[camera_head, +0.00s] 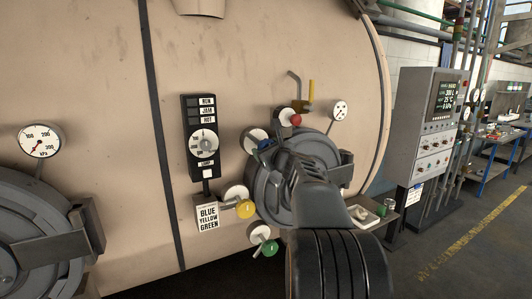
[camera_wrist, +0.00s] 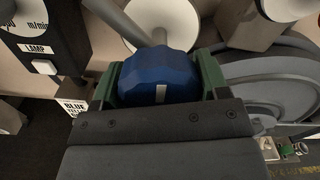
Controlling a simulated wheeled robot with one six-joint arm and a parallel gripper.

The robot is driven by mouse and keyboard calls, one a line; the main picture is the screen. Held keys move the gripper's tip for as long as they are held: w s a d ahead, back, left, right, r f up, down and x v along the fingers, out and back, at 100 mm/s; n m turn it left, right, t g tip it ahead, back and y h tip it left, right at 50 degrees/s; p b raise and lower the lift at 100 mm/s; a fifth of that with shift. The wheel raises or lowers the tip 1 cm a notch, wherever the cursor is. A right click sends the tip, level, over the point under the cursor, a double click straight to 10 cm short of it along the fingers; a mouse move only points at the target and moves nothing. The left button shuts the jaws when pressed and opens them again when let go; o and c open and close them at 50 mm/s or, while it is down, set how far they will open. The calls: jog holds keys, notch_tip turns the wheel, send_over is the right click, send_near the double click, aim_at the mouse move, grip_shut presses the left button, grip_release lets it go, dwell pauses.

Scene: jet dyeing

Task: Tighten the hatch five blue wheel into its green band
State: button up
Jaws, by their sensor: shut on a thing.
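In the wrist view the faceted blue wheel (camera_wrist: 158,72), with a pale mark on its face, sits between the two green-padded jaws of my gripper (camera_wrist: 160,80). The jaws are shut on it. A grey stem runs up-left behind the wheel, in front of a white round dial (camera_wrist: 165,18). No green band shows on the visible part of this dial. In the head view the blue wheel (camera_head: 265,144) shows small at the upper left of the round grey hatch (camera_head: 326,150). My arm covers the hatch's middle and hides most of my gripper.
A red wheel (camera_head: 296,119), a yellow wheel (camera_head: 245,208) and a green wheel (camera_head: 269,249) stand around the hatch. A sign (camera_head: 208,217) reads BLUE YELLOW GREEN. A lamp panel (camera_head: 203,137) is to the left. A control cabinet (camera_head: 427,130) and open floor lie right.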

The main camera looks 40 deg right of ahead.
jog(key=n+b, duration=0.1)
jog(key=b, duration=0.1)
jog(key=n+b, duration=0.2)
jog(key=shift+f, duration=0.25)
jog(key=n+b, duration=0.4)
jog(key=n, duration=0.1)
jog(key=shift+d+r+n+b, duration=0.1)
jog(key=shift+n+b, duration=0.3)
jog(key=n+b, duration=0.3)
jog(key=n, duration=0.1)
jog(key=shift+r+n, duration=0.1)
jog(key=shift+n, duration=0.2)
jog(key=n+b, duration=0.3)
jog(key=n, duration=0.1)
jog(key=shift+r, duration=0.1)
jog(key=n+b, duration=0.2)
jog(key=n, duration=0.2)
jog(key=n+b, duration=0.1)
jog(key=n, duration=0.3)
jog(key=shift+r+n+b, duration=0.15)
jog(key=shift+n+b, duration=0.15)
jog(key=n+b, duration=0.1)
jog(key=n, duration=0.3)
jog(key=shift+n, duration=0.3)
jog(key=n+b, duration=0.1)
jog(key=n, duration=0.3)
jog(key=shift+a, duration=0.2)
jog(key=shift+r+n, duration=0.1)
jog(key=shift+n, duration=0.2)
